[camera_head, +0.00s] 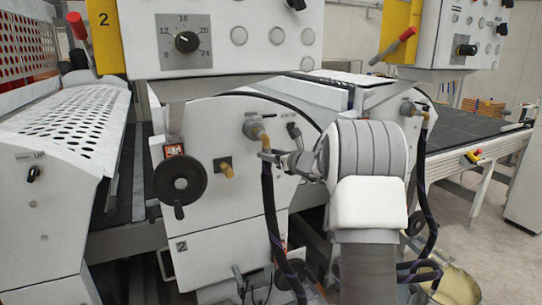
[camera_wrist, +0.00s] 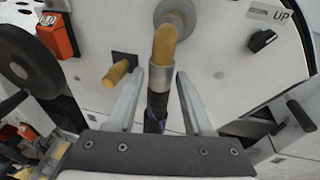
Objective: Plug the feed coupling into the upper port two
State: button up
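The feed coupling (camera_wrist: 163,46) is a brass elbow with a grey sleeve and a dark hose hanging below. It meets the round grey upper port (camera_wrist: 177,17) on the white machine face. I cannot tell how deep it sits in the port. In the head view, the coupling (camera_head: 257,132) shows at the same port (camera_head: 250,124). My gripper (camera_wrist: 167,77) has its fingertips close on both sides of the grey sleeve, apparently against it. In the head view, my gripper (camera_head: 276,158) is small and partly hidden by my arm.
A brass stub (camera_wrist: 117,73) on a dark square plate sits left of and below the coupling. A black handwheel (camera_head: 180,182) stands out farther left. A control box (camera_head: 215,38) overhangs above. The hose (camera_head: 273,225) hangs down the machine front. A black knob (camera_wrist: 262,40) is at right.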

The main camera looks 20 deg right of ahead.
jog(key=shift+o, duration=1.3)
jog(key=shift+f, duration=0.1)
jog(key=b+v, duration=0.2)
jog(key=v, duration=1.5)
jog(key=shift+s+b, duration=0.2)
jog(key=shift+b, duration=0.1)
